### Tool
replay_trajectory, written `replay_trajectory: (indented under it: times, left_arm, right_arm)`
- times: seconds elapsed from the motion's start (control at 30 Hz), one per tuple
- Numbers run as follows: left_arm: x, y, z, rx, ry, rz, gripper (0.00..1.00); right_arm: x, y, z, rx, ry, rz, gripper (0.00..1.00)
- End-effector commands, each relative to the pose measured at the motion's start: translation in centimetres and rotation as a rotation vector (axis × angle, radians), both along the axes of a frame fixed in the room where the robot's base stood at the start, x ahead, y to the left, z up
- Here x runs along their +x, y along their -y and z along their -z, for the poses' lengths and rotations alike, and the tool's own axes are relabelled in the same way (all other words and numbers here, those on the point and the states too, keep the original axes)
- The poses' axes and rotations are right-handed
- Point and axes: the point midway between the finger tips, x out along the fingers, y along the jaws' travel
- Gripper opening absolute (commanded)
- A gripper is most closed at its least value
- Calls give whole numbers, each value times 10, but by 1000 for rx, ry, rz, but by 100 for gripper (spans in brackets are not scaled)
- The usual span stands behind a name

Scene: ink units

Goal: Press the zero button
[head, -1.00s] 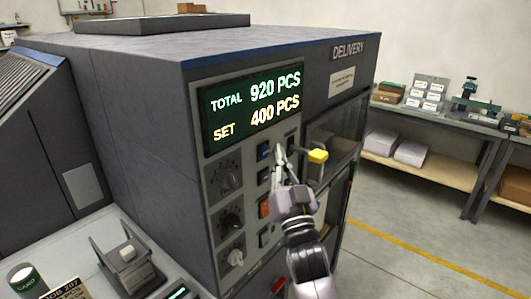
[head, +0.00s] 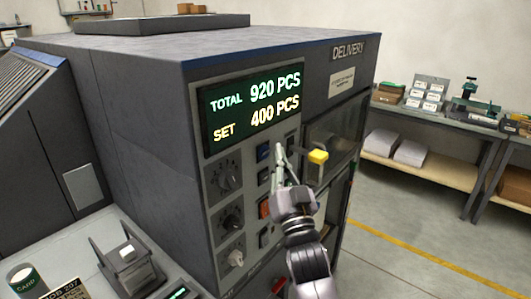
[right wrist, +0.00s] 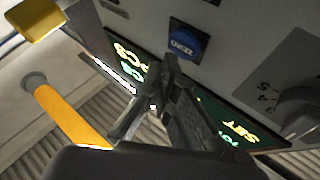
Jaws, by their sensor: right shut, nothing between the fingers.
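The zero button is a blue square button (head: 264,152) below the display on the grey control panel. In the right wrist view the button (right wrist: 186,43) is blue, reads ZERO upside down and is uncovered. My right gripper (head: 279,148) is shut and empty, just right of the button in the head view. In the right wrist view its fingertips (right wrist: 168,66) lie just below the button; whether they touch the panel cannot be told. The display (head: 254,108) reads TOTAL 920 PCS and SET 400 PCS. My left gripper is not in view.
A yellow-topped handle (head: 318,156) juts out close to the right of my gripper. A bench (head: 440,116) stands at the far right beyond open floor.

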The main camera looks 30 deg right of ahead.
Motion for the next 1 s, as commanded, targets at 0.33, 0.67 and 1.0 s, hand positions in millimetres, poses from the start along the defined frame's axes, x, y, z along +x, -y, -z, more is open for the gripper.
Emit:
replay_trajectory:
  times: [0.33, 0.67, 1.0]
  left_arm:
    - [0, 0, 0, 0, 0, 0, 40]
    - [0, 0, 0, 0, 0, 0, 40]
    - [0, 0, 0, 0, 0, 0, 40]
  right_arm:
    - [2, -1, 0, 1, 0, 0, 0]
    - [8, -3, 0, 0, 0, 0, 0]
    - [9, -4, 0, 0, 0, 0, 0]
